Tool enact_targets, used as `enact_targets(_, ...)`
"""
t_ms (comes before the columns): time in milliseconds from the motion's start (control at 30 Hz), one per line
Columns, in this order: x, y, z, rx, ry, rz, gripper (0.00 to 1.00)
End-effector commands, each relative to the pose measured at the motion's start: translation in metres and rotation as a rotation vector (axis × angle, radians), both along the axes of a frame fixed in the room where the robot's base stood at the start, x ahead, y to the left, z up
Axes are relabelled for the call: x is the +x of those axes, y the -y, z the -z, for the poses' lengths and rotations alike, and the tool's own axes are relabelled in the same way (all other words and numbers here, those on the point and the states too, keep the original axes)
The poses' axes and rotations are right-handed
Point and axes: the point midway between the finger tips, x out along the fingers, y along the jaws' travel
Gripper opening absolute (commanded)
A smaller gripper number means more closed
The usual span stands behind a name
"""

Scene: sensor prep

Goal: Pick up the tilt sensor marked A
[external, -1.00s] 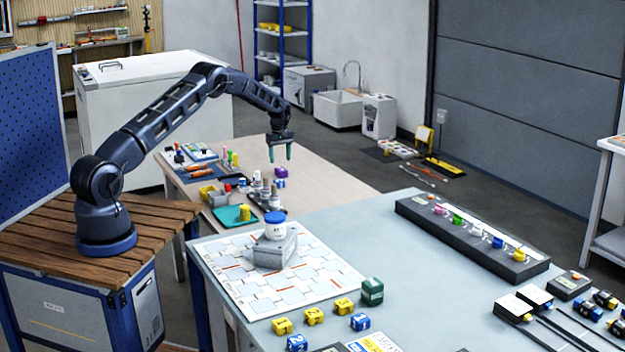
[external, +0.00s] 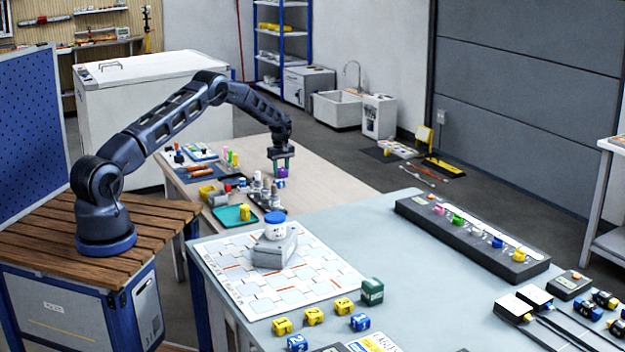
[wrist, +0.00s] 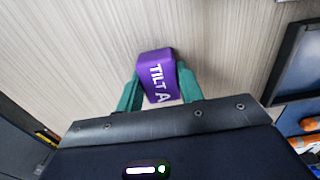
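The tilt sensor marked A is a small purple block (wrist: 158,78) with white "TILT A" lettering. In the external view the purple block (external: 281,173) is on the far wooden table, just below my gripper (external: 281,166). In the wrist view, the two green fingers of my gripper (wrist: 160,85) flank the block, one on each side. They look open around it; whether they touch its sides is hard to tell. The fingers hide part of the block in the external view.
A teal tray (external: 232,217) with a yellow piece, several bottles and orange-handled tools share the wooden table (external: 330,190). In the wrist view a dark-framed tray (wrist: 300,65) stands to the right. Bare tabletop lies to the right of the sensor in the external view.

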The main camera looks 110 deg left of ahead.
Motion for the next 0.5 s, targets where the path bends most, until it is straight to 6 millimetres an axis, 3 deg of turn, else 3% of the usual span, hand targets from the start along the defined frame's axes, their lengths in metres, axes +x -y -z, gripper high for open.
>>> enact_targets(33,-0.0001,-0.0001,-0.0001,0.0,0.0,0.0,0.26)
enact_targets(100,-0.0001,0.0,-0.0001,0.0,0.0,0.0,0.13)
enact_targets(133,-0.0001,-0.0001,-0.0001,0.0,0.0,0.0,0.11)
enact_targets(500,0.0001,-0.0004,-0.0098,0.001,0.0,0.0,0.11)
